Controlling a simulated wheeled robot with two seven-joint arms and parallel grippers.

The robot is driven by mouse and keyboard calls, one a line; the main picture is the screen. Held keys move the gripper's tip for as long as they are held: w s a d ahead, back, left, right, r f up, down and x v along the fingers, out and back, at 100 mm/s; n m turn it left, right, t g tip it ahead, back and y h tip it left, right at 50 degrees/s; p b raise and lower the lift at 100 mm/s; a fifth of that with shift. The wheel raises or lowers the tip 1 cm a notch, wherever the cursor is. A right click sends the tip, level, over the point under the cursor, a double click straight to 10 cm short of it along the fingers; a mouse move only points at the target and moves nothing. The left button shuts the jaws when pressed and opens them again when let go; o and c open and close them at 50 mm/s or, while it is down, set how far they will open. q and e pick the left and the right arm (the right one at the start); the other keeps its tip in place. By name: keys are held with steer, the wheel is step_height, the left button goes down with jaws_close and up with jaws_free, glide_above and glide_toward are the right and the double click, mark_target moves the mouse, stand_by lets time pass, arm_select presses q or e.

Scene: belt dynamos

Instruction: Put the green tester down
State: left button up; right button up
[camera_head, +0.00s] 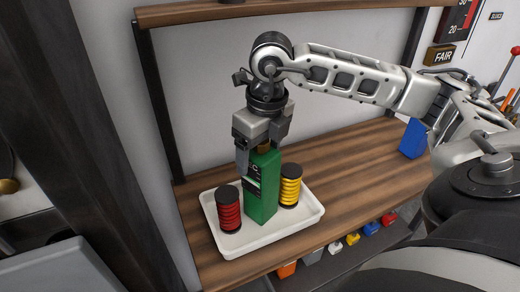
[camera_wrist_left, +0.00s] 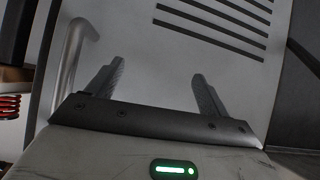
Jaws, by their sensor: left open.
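The green tester (camera_head: 263,193) is an upright green block with a dark label and a brownish top. It is in the white tray (camera_head: 312,214) between a red coil and a yellow coil; its base looks at or very close to the tray floor. My right gripper (camera_head: 261,146) comes down from above, with its fingers on either side of the tester's top, and looks shut on it. My left gripper (camera_wrist_left: 155,85) shows only in the left wrist view. It is open and empty, its fingers apart in front of a grey slotted panel.
The red coil (camera_head: 228,209) and yellow coil (camera_head: 290,186) stand close beside the tester in the tray. The wooden shelf (camera_head: 345,170) is clear right of the tray, up to a blue block (camera_head: 413,138). Small coloured items line a lower ledge. A dark post rises at left.

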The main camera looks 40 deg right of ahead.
steer(key=shift+r, duration=0.1)
steer(key=shift+r, duration=0.2)
steer(key=r, duration=0.4)
steer(key=s+r, duration=0.1)
steer(key=r, duration=0.2)
steer(key=r+p, duration=0.1)
steer(key=r, duration=0.3)
steer(key=shift+s+r, duration=0.25)
steer(key=shift+r, duration=0.1)
steer(key=shift+f, duration=0.1)
